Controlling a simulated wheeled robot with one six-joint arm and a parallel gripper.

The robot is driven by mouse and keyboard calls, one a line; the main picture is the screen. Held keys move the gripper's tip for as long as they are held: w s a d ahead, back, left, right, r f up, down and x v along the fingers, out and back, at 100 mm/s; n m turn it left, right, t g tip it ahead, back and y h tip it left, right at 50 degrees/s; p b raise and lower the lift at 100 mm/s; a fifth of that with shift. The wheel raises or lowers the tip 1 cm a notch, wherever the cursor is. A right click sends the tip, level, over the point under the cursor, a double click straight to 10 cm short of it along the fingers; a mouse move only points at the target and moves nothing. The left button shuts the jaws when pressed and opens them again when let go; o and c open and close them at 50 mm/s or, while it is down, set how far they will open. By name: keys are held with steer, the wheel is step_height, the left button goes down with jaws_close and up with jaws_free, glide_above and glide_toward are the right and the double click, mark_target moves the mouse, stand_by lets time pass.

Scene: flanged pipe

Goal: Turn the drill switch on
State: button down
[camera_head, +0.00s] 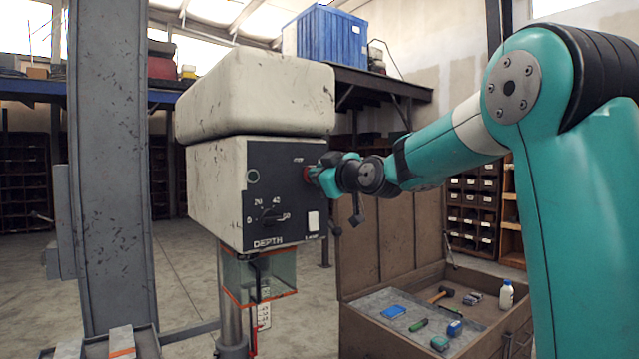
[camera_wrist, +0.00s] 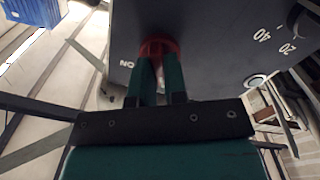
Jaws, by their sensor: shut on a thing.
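The drill press head (camera_head: 215,178) is a worn cream housing with a dark control panel (camera_head: 275,165) on its front. A red switch (camera_head: 306,174) sits at the panel's upper right; it also shows in the wrist view (camera_wrist: 159,45), with "ON" lettering beside it. My gripper (camera_head: 316,175) reaches in from the right, level with the switch. In the wrist view its two green fingers (camera_wrist: 158,68) are shut on the red switch at the panel face. The fingers partly cover the switch, so its exact angle cannot be told.
A clear guard (camera_head: 262,275) hangs below. An open tool chest (camera_head: 375,335) with tools and a bottle (camera_head: 506,296) stands at the lower right. Open floor lies left.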

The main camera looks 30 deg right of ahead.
steer(key=shift+d+m+b, duration=0.2)
steer(key=shift+m+b, duration=2.5)
steer(key=shift+m, duration=4.7)
steer(key=c, duration=1.2)
jaws_free()
steer(key=shift+o, duration=0.2)
